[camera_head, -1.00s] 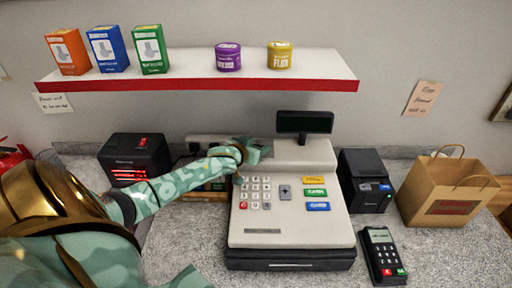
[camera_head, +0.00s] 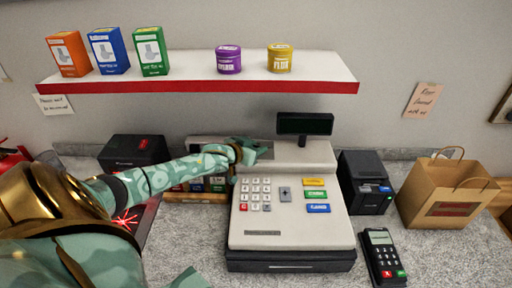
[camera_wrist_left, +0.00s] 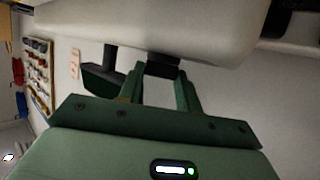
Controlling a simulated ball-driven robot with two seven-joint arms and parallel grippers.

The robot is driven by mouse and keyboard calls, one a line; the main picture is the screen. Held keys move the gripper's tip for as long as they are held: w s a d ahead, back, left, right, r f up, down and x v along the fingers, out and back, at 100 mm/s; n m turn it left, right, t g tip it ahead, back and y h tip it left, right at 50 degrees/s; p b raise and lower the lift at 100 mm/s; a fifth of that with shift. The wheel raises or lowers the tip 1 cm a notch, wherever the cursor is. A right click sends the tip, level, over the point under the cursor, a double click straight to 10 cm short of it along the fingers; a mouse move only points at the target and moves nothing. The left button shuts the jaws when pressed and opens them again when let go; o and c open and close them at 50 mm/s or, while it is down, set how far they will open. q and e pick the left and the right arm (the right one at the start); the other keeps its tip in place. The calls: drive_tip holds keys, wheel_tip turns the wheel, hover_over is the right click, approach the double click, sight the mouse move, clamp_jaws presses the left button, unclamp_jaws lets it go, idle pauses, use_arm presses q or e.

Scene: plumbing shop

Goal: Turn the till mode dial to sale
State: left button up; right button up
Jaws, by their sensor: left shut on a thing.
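The till (camera_head: 285,235) is a cream cash register with a number keypad (camera_head: 258,192), coloured keys and a dark drawer at its base. My left gripper (camera_head: 247,151) is at the till's upper left, by the raised rear housing. In the left wrist view my left gripper (camera_wrist_left: 161,80) has its two green fingers on either side of a small dark knob, likely the mode dial (camera_wrist_left: 162,66), beside the till's cream body (camera_wrist_left: 160,25). It is shut on that knob. The dial's markings and pointer are hidden, so its setting cannot be read. My right gripper is not in view.
A dark display (camera_head: 305,123) rises behind the till. A black box (camera_head: 134,150) stands left, partly behind my arm. A black printer (camera_head: 365,180), card terminal (camera_head: 383,255) and paper bag (camera_head: 445,195) stand right. A shelf (camera_head: 200,85) with boxes and tins hangs above.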

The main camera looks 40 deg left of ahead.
use_arm(q)
drive_tip(key=m+h, duration=0.1)
drive_tip(key=m+h+b, duration=0.1)
drive_tip(key=m+h, duration=0.1)
drive_tip(key=shift+w+a+r, duration=0.1)
drive_tip(key=shift+w+a, duration=0.05)
drive_tip(key=shift+a, duration=0.25)
drive_tip(key=m+h+b, duration=0.1)
drive_tip(key=m+g+h+b, duration=0.1)
drive_tip(key=m+h, duration=0.1)
drive_tip(key=shift+a+f+g, duration=0.15)
drive_tip(key=shift+f+g, duration=0.05)
drive_tip(key=shift+g, duration=0.1)
drive_tip(key=m+g+h+b, duration=0.2)
drive_tip(key=m+h+b, duration=0.1)
drive_tip(key=b, duration=0.2)
drive_tip(key=shift+a+f+h+b, duration=0.1)
drive_tip(key=shift+f+h+b, duration=0.05)
drive_tip(key=shift+h+b, duration=0.25)
drive_tip(key=shift+w+r+m+g+h+b, duration=0.1)
drive_tip(key=shift+r+m+g+h+b, duration=0.25)
drive_tip(key=shift+m+g+b, duration=0.45)
drive_tip(key=shift+f, duration=0.1)
drive_tip(key=o, duration=1)
